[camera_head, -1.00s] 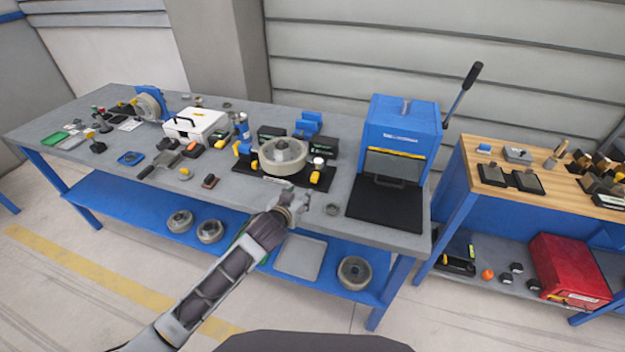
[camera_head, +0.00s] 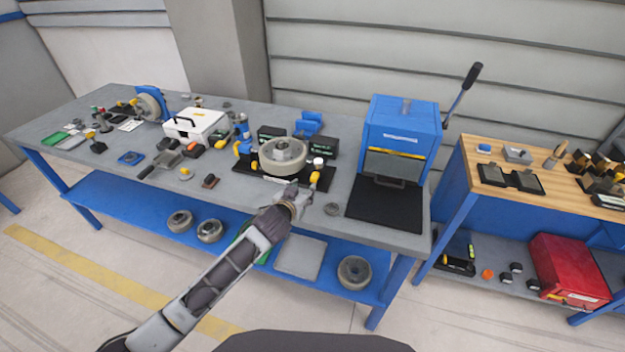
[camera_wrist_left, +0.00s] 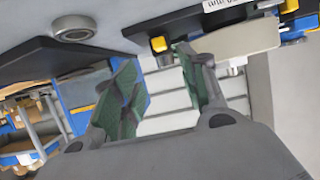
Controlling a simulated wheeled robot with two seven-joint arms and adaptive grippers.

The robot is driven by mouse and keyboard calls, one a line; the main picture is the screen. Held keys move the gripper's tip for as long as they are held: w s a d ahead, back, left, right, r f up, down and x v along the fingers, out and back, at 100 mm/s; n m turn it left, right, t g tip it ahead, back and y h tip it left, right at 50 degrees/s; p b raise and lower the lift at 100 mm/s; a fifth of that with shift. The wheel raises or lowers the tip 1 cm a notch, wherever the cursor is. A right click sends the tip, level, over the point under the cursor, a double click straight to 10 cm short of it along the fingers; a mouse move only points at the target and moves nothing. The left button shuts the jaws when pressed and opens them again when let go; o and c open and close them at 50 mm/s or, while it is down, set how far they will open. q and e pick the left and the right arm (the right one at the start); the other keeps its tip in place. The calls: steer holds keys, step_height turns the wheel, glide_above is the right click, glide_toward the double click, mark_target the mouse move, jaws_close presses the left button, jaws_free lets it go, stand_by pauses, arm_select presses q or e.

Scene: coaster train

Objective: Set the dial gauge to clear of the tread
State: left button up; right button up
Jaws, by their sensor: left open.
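A grey wheel (camera_head: 283,153) sits in a black fixture (camera_head: 262,178) at the middle of the grey bench. At the fixture's right end stands a small white-topped part with yellow below, likely the dial gauge (camera_head: 318,164); its face and its contact with the tread are too small to tell. My left gripper (camera_head: 300,193) is open and empty, just in front of the fixture's right end and apart from it. In the left wrist view my two green-padded fingers (camera_wrist_left: 157,88) are spread, with the fixture's yellow and black parts (camera_wrist_left: 159,44) beyond them. My right gripper is not seen.
A blue press (camera_head: 402,135) with a black base plate stands right of the fixture. A small metal ring (camera_head: 332,209) lies between them; it also shows in the wrist view (camera_wrist_left: 72,31). Dark display boxes (camera_head: 322,147) stand behind the wheel. A white case (camera_head: 195,125) is to the left.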

mark_target(313, 178)
arm_select(q)
steer(key=shift+x, duration=5.75)
steer(key=shift+f, duration=0.15)
jaws_close()
